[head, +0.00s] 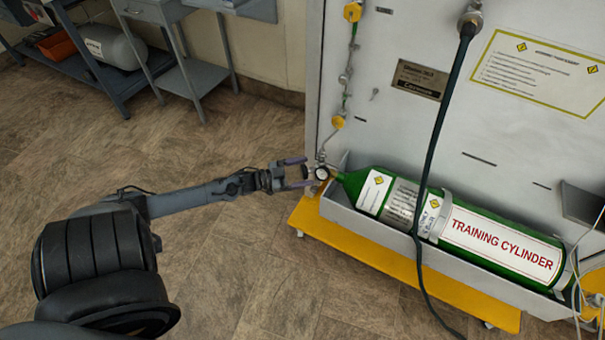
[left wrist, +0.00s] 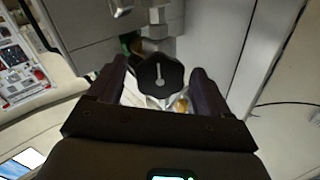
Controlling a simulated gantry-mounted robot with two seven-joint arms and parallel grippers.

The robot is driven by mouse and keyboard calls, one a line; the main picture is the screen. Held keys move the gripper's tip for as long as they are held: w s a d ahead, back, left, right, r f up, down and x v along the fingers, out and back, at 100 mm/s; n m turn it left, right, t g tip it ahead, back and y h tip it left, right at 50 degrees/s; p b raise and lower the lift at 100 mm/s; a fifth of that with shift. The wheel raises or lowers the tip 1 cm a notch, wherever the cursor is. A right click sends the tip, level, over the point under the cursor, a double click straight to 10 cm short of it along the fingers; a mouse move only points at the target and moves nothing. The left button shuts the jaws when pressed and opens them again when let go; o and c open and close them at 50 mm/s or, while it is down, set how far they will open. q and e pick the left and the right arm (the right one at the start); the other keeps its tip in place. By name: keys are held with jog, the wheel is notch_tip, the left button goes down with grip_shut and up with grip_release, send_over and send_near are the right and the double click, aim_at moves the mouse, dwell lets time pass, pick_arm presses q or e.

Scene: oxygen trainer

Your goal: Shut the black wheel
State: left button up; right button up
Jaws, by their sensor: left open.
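The black wheel (left wrist: 160,73) is a dark, lobed knob with a pale pointer mark on its face, in the middle of the left wrist view. My left gripper (head: 306,172) is open, with one finger on each side of the wheel. Small gaps seem to show between the fingers and the wheel; I cannot tell whether either finger touches it. In the head view the gripper is at the neck end of the green training cylinder (head: 374,192), beside a small round gauge (head: 322,173). The wheel is too small to make out clearly there. My right gripper is not in view.
The cylinder lies in a grey trough (head: 385,232) above a yellow base (head: 412,275), against a pale panel (head: 390,120). A dark hose (head: 437,135) hangs down across the cylinder. A grey shelf unit (head: 100,80) stands at the upper left. The floor between is clear.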

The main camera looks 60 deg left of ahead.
pick_arm(q)
jog(key=shift+w+d, duration=0.1)
jog(key=shift+w, duration=0.05)
jog(key=c, duration=1)
jog(key=shift+r, duration=0.1)
